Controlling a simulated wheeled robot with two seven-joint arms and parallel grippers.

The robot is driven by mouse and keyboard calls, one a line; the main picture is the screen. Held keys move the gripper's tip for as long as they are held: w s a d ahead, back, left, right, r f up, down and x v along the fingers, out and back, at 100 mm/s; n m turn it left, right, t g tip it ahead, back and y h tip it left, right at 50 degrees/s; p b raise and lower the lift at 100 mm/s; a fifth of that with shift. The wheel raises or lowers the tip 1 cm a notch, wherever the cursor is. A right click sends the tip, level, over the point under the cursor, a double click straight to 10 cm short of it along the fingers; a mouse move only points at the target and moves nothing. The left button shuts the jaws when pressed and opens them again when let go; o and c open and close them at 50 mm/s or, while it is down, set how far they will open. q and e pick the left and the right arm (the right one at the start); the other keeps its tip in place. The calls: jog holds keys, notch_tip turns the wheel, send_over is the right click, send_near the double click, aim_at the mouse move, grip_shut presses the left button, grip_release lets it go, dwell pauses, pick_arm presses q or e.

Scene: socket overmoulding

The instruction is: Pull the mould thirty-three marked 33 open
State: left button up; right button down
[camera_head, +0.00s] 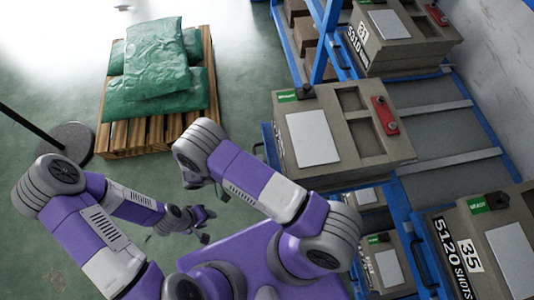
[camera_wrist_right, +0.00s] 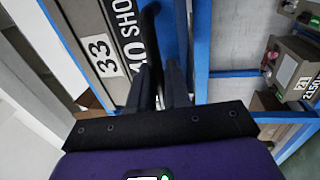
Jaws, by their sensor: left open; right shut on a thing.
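The mould marked 33 (camera_wrist_right: 100,55) fills the upper left of the right wrist view, with its white number plate and shot count partly showing. My right gripper (camera_wrist_right: 162,72) is shut on a dark curved handle (camera_wrist_right: 150,22) beside that mould. In the head view the right gripper is hidden behind my right arm. A grey-brown mould (camera_head: 340,165) with a green tag and a red part sits on the rack there, beside that arm; its number cannot be read. My left gripper (camera_head: 208,226) is open and empty, low over the floor in the head view.
A wooden pallet (camera_head: 150,135) with green sacks (camera_head: 155,65) stands at the left. Green floor lies between.

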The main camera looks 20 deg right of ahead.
jog(key=shift+r+v, duration=0.1)
jog(key=shift+v, duration=0.55)
jog(key=shift+r+v, duration=0.15)
jog(key=shift+v, duration=0.45)
jog(key=c, duration=1.3)
grip_release()
jog(key=shift+w, duration=0.1)
